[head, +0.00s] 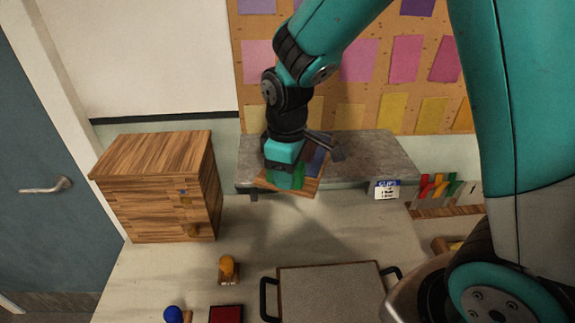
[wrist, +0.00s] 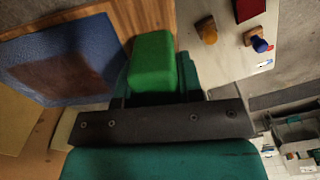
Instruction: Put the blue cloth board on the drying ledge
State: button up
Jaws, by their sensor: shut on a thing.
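The blue cloth board is a wooden board with a blue cloth patch (wrist: 70,60) and a green block (wrist: 152,62) on it. In the head view its wooden edge (head: 308,188) shows below my gripper (head: 288,178), with some blue beside it. My gripper is shut on the green block and the board hangs from it, slightly tilted. The drying ledge (head: 375,160) is the grey shelf below the pinboard. The board overlaps the ledge's left front edge in the picture. I cannot tell whether they touch. My gripper hides part of the board.
A wooden drawer cabinet (head: 150,190) stands to the left. A tray with black handles (head: 330,295) lies in front. An orange-topped stamp (head: 228,268), a blue-knobbed stamp (head: 174,314) and a red pad (head: 226,314) are nearby. A clips label (head: 386,190) hangs at the ledge's front. The ledge's right part is bare.

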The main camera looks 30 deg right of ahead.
jog(key=shift+f, duration=0.2)
jog(key=o, duration=1)
notch_tip(320, 180, up, 12)
jog(key=shift+f+b, duration=0.1)
jog(key=shift+b, duration=1.05)
jog(key=s+a+m+y, duration=0.1)
jog(key=s+a+y, duration=0.1)
jog(key=s, duration=0.7)
jog(key=s+a+f+m+y, duration=0.1)
jog(key=s+a+y, duration=0.1)
jog(key=s+a, duration=0.3)
jog(key=s, duration=0.4)
jog(key=shift+s+f, duration=0.2)
jog(key=shift+s, duration=0.05)
jog(key=shift+d+f, duration=0.1)
notch_tip(320, 180, down, 5)
jog(key=b, duration=0.5)
jog(key=shift+f, duration=0.15)
